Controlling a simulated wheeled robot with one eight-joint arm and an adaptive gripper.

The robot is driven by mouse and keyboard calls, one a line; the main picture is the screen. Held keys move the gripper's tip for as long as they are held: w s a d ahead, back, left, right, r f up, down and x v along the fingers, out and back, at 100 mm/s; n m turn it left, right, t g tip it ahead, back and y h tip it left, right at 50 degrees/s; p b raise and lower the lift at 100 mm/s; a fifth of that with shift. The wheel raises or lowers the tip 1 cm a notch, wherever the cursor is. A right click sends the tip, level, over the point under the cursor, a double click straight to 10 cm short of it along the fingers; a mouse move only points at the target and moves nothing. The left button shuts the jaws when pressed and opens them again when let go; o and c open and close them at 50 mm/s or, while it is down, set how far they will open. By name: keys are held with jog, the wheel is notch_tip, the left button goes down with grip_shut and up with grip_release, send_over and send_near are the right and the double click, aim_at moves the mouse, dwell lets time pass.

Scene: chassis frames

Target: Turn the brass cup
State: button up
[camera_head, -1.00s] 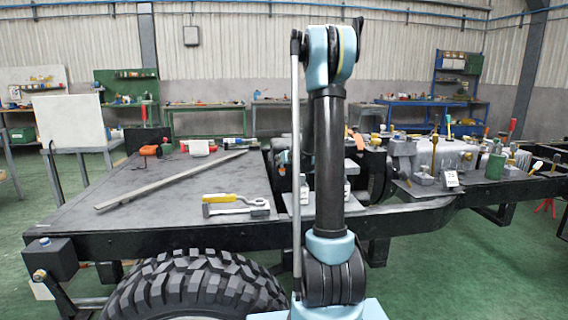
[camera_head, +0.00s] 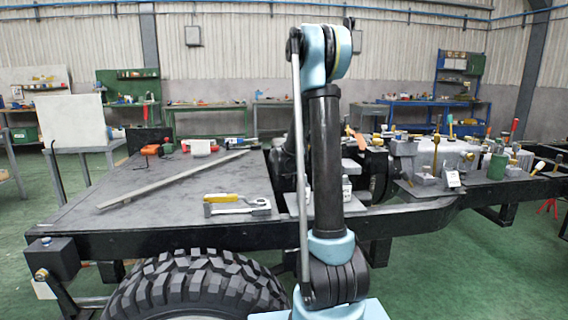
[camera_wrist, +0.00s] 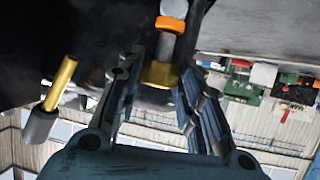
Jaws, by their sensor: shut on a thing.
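The brass cup (camera_wrist: 160,75) shows in the wrist view as a short brass-coloured ring at the lower end of a grey stem. My gripper (camera_wrist: 158,82) has its two fingers on either side of the cup, closed on it. Above the cup the stem carries an orange band (camera_wrist: 170,24) and a pale round end. In the head view my arm stands in front of the work area, and I cannot make out the gripper or the cup there.
A brass rod in a grey sleeve (camera_wrist: 60,84) stands left of the gripper in the wrist view. The chassis deck (camera_head: 150,205) holds a long metal bar (camera_head: 170,180) and a yellow-handled tool (camera_head: 225,198). Several fittings crowd the right side.

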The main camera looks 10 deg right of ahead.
jog(key=shift+a+m+h, duration=0.25)
jog(key=shift+m+h, duration=0.55)
jog(key=shift+h, duration=0.1)
jog(key=shift+w+a+m+g+h, duration=0.15)
jog(key=shift+m+g+h, duration=0.25)
jog(key=shift+m+h, duration=0.2)
jog(key=shift+a+m+g+h, duration=0.1)
jog(key=shift+m+g+h, duration=0.3)
jog(key=shift+m+h, duration=0.2)
jog(key=shift+m+g+h, duration=0.3)
jog(key=shift+m+h, duration=0.1)
jog(key=o, duration=1.1)
jog(key=shift+c, duration=0.2)
jog(key=v, duration=0.7)
jog(key=shift+s+a, duration=0.25)
jog(key=shift+s, duration=0.1)
